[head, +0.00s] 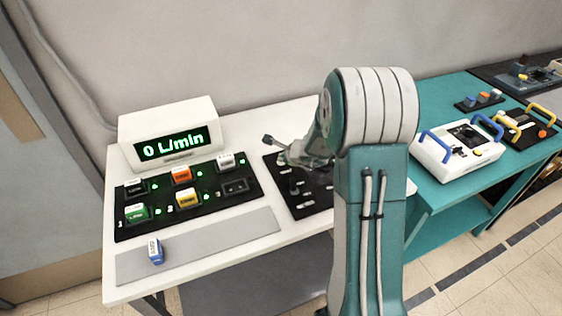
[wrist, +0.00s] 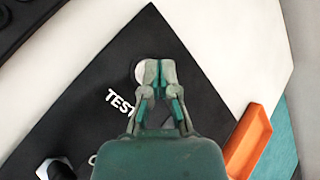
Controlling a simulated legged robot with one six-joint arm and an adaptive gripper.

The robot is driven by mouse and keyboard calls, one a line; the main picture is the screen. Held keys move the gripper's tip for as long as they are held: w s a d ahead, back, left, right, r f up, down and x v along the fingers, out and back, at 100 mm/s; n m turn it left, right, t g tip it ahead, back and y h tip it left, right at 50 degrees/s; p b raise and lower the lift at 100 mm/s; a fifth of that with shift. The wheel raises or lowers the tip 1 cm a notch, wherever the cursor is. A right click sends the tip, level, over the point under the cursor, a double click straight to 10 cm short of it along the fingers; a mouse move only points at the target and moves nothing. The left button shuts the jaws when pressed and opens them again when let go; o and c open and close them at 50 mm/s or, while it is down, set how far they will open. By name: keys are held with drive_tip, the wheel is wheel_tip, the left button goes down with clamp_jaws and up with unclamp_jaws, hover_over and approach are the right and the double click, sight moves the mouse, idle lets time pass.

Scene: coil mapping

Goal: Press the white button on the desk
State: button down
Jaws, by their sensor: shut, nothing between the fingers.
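A white round button (wrist: 139,73) shows in the wrist view on a black panel (wrist: 85,105), above the printed word TEST. My gripper (wrist: 157,72) is shut and empty. Its fingertips overlap the button's right side in this view and hide part of it. I cannot tell whether they touch it. In the head view my gripper (head: 283,156) is over the far part of the black panel (head: 318,204), and the button cannot be made out clearly there.
A white desk (head: 282,243) bears a display (head: 172,146) reading 0 L/min and a board with several coloured blocks (head: 181,175). A blue block (head: 155,252) lies on a grey strip (head: 215,245). A teal table (head: 425,98) with a white case (head: 455,160) stands right.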

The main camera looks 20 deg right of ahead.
drive_tip(key=shift+f, duration=0.15)
idle(0.4)
drive_tip(key=shift+r, duration=0.8)
drive_tip(key=shift+r, duration=2.5)
